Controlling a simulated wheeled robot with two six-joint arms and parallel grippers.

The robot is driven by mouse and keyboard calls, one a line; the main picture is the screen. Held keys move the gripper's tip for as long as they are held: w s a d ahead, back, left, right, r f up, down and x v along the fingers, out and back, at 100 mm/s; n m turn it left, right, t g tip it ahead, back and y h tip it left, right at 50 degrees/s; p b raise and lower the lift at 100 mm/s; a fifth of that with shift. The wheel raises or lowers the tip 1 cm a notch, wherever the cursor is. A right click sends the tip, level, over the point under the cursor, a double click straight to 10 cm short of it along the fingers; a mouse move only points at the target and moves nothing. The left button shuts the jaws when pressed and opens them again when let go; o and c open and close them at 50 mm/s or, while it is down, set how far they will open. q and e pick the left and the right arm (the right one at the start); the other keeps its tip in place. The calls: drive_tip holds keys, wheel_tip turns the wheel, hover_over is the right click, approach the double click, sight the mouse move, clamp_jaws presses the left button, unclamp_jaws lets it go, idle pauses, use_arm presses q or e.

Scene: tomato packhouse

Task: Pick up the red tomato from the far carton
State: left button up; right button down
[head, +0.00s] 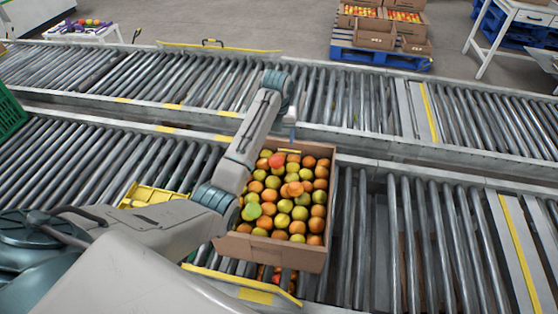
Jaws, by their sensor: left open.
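An open brown carton (314,258) stands on the near roller conveyor, filled with orange, yellow-green and green tomatoes. A red tomato (277,160) lies near its far left corner, beside my forearm. My left arm comes in from the left and bends down at the wrist over the carton's far edge. My left gripper (288,141) is open and small in the view, close above and slightly right of the red tomato; its fingertips are hard to make out. My forearm hides part of the carton's left side. My right gripper is not in view.
Yellow rails (242,284) edge the near conveyor (375,235), with some red fruit showing below. A second roller conveyor (335,100) runs behind. A green crate (10,115) stands at far left. More cartons sit on a blue pallet (380,57) at the back.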

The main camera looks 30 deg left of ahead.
sight(276, 157)
use_arm(q)
wheel_tip(276, 157, down, 4)
drive_tip(key=shift+s+f, duration=0.1)
drive_tip(key=shift+s, duration=0.05)
drive_tip(key=f, duration=0.3)
drive_tip(key=f+p, duration=0.1)
drive_tip(key=shift+s+f, duration=0.15)
drive_tip(key=shift+s, duration=0.1)
drive_tip(key=shift+f, duration=0.45)
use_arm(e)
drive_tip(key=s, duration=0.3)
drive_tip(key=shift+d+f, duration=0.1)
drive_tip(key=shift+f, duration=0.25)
use_arm(q)
drive_tip(key=c, duration=0.8)
